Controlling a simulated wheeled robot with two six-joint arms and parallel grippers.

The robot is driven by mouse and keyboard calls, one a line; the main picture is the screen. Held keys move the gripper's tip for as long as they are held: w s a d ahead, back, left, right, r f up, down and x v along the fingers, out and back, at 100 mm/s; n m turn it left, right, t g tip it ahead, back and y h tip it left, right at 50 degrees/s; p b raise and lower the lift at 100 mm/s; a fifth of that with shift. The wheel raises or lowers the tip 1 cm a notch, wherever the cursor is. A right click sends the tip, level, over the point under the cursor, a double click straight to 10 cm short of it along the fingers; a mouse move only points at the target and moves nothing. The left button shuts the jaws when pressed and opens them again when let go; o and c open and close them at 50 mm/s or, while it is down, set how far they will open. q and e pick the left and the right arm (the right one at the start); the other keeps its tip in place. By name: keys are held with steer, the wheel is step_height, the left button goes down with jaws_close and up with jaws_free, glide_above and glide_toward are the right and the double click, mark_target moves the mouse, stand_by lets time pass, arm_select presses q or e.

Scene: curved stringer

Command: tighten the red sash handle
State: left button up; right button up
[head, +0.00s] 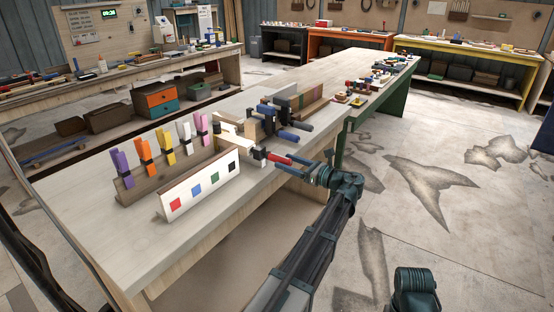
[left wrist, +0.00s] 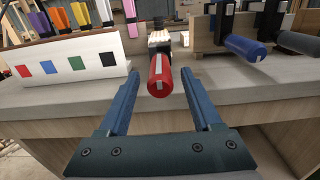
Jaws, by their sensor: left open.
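The red sash handle (head: 279,158) sticks out past the front edge of the light workbench, at the end of a sash clamp. In the left wrist view the red handle (left wrist: 158,76) points toward the camera, with a pale stripe on its end. My left gripper (head: 314,172) is open and just in front of the handle. In the left wrist view its two blue fingers (left wrist: 160,85) stand on either side of the handle's near end, with gaps visible on both sides. The clamp's far part is hidden behind the handle.
The workbench (head: 95,228) carries a white board (head: 201,187) with coloured squares, left of the handle. Several coloured spring clamps (head: 145,157) stand behind it.

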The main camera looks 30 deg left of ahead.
arm_select(q)
steer(key=d, duration=0.8)
steer(key=shift+s, duration=0.3)
steer(key=shift+d, duration=0.1)
steer(key=d, duration=0.3)
steer(key=shift+s+d, duration=0.15)
steer(key=shift+d, duration=0.05)
